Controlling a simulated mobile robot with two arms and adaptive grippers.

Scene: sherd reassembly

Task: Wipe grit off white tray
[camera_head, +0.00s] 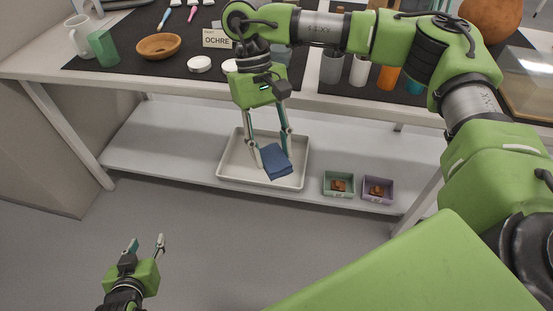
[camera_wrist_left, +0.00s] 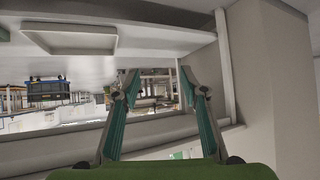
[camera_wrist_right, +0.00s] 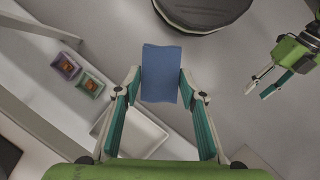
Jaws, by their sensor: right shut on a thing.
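The white tray (camera_head: 232,163) sits on the low shelf; it also shows in the right wrist view (camera_wrist_right: 140,137). My right gripper (camera_head: 273,160) points down at the tray and is shut on a folded blue cloth (camera_head: 277,164). The cloth hangs between its fingertips in the right wrist view (camera_wrist_right: 161,75). In the head view it overlaps the tray; whether it touches the tray floor I cannot tell. I cannot make out grit on the visible tray floor. My left gripper (camera_head: 147,241) is open and empty, low over the floor at the lower left, away from the tray.
A green bin (camera_head: 338,184) and a purple bin (camera_head: 377,190), each holding brown sherds, stand right of the tray. The tabletop (camera_head: 130,85) above carries a wooden bowl (camera_head: 158,46), cups and an OCHRE sign (camera_head: 217,38). The shelf (camera_head: 150,140) left of the tray is clear.

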